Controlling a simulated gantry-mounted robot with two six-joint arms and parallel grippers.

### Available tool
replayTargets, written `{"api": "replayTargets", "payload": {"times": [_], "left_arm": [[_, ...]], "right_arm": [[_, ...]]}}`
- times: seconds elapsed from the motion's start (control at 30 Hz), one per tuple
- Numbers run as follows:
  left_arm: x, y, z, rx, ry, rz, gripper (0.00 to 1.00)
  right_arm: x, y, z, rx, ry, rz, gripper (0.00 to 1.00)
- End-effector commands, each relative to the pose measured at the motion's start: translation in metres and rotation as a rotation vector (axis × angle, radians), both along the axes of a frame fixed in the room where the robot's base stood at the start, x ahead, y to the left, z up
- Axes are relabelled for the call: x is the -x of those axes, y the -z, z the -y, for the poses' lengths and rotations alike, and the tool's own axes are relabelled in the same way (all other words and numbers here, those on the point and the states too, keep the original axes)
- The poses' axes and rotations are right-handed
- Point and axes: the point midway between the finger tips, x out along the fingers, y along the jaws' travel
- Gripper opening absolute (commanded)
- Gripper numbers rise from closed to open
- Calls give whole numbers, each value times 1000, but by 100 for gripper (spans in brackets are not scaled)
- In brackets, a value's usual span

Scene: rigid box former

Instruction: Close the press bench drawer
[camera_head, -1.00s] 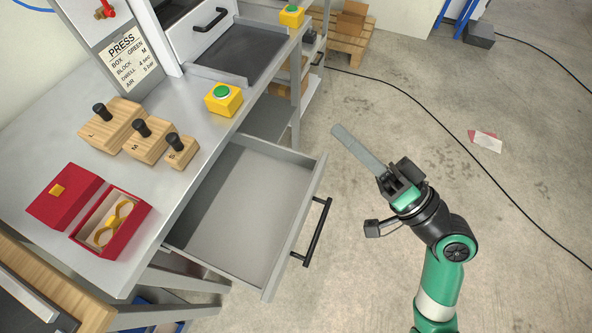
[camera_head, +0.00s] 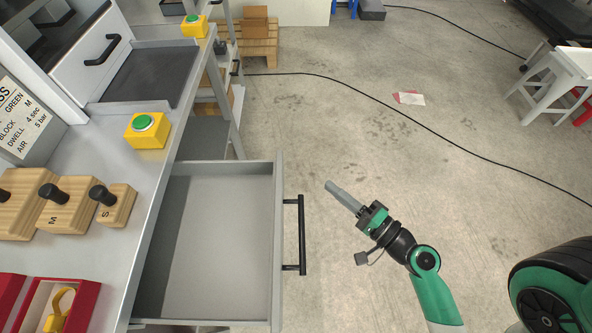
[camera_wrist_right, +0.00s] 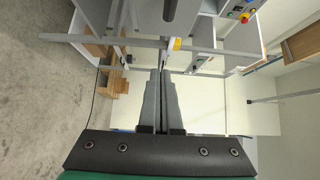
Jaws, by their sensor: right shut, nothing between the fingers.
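The press bench drawer (camera_head: 225,240) is pulled out and empty, with a black bar handle (camera_head: 300,235) on its front panel. My right gripper (camera_head: 331,186) is in front of the drawer, a little to the right of the handle and apart from it. Its grey fingers are shut with nothing between them. In the right wrist view the fingers (camera_wrist_right: 162,78) lie side by side and point toward the bench frame. My left gripper is not in view.
On the bench are wooden blocks (camera_head: 70,208) with black knobs, a yellow button box (camera_head: 147,130) and a red box (camera_head: 95,292). Another yellow button box (camera_head: 194,26) stands farther back. A black cable (camera_head: 330,78) crosses the floor. The floor right of the drawer is mostly clear.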

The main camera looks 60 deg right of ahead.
Motion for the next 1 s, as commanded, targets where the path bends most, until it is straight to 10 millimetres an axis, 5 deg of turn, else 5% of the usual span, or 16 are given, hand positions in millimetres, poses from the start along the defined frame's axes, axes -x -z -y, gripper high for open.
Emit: {"api": "replayTargets", "payload": {"times": [0.3,0.5,1.0], "left_arm": [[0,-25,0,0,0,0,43],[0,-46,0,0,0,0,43],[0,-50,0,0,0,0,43]], "right_arm": [[-70,-5,14,4,-4,2,0],[-95,-6,-2,0,-6,-1,0],[-103,0,-6,1,1,0,0]]}}
